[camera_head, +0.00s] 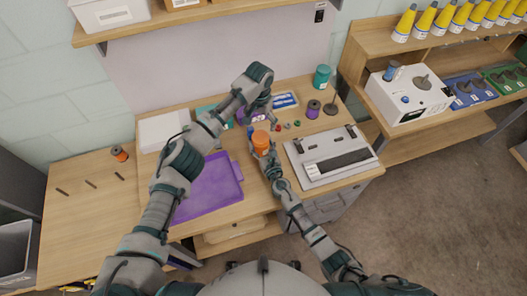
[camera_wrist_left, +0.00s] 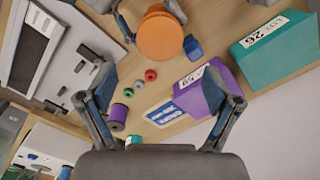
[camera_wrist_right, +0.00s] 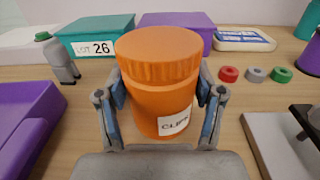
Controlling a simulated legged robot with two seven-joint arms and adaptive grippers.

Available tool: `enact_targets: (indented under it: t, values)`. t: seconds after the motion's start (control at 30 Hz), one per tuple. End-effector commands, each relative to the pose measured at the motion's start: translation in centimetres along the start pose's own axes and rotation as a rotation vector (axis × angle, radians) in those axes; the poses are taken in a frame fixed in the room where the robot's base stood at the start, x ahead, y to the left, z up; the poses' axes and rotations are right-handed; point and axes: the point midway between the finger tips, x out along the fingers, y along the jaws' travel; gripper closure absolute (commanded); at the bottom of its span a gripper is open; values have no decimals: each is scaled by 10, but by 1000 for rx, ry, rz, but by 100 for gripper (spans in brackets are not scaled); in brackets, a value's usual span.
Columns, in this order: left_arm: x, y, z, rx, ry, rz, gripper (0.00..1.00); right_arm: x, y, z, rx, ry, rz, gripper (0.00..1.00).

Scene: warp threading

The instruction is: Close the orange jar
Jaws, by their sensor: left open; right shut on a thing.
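The orange jar (camera_wrist_right: 158,105), with a white label reading CLIPS, stands on the table in front of my right gripper (camera_wrist_right: 162,92). Its ridged orange lid (camera_wrist_right: 158,48) sits on top; I cannot tell whether it is fully tight. My right gripper's fingers are shut around the jar body, one on each side. In the head view the jar (camera_head: 261,140) is near the table's middle. My left gripper (camera_head: 262,104) is open and empty, above and behind the jar. In the left wrist view the round lid top (camera_wrist_left: 160,36) lies beyond the open fingers (camera_wrist_left: 160,90).
A purple tray (camera_head: 210,190) lies left of the jar and a grey device (camera_head: 330,158) right of it. Behind stand a teal LOT 26 bin (camera_wrist_right: 92,40) and a purple bin (camera_wrist_right: 180,20). Small red, grey and green rings (camera_wrist_right: 229,74) and a purple spool (camera_head: 313,109) lie near.

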Motion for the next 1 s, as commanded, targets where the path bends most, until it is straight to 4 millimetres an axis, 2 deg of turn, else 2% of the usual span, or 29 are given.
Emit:
enact_targets:
  t: [0.37,0.8,1.0]
  values:
    - [5,0,0,-1,-1,0,10,0,0,0,0,0,0,100]
    - [66,0,0,0,-2,0,10,0,0,0,0,1,0,100]
    - [79,0,0,1,-1,0,10,0,0,0,0,1,0,100]
